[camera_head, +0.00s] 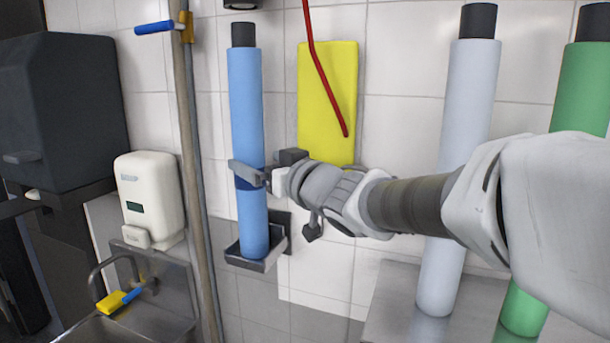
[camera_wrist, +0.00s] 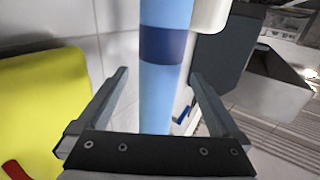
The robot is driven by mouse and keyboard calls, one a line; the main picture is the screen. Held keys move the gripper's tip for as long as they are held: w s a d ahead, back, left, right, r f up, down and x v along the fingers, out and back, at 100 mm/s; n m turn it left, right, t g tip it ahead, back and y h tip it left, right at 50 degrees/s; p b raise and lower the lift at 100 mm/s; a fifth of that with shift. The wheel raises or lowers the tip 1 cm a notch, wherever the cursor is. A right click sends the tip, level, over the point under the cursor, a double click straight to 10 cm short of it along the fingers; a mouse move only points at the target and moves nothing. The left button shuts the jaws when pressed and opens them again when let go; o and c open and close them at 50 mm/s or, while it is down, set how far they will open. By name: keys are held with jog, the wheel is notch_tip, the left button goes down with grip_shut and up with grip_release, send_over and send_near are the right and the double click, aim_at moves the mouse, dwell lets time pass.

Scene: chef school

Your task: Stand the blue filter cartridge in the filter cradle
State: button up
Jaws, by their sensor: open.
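The blue filter cartridge (camera_head: 246,110) stands upright with its base inside the filter cradle (camera_head: 268,262), a small dark tray on the tiled wall. It has a black cap and a dark blue band. My gripper (camera_head: 250,176) is at the height of the band, with its fingers on either side of the cartridge. In the wrist view the cartridge (camera_wrist: 166,90) stands between the two open fingers, with a visible gap on each side. The cradle does not show in the wrist view.
A white-grey cartridge (camera_head: 462,150) and a green cartridge (camera_head: 572,120) stand at right on a metal surface. A yellow cloth (camera_head: 330,80) and a red hose (camera_head: 322,70) hang behind my arm. A pole (camera_head: 190,150), soap dispenser (camera_head: 150,195) and sink (camera_head: 150,330) are at left.

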jog(key=v, duration=1)
jog(key=shift+p, duration=0.3)
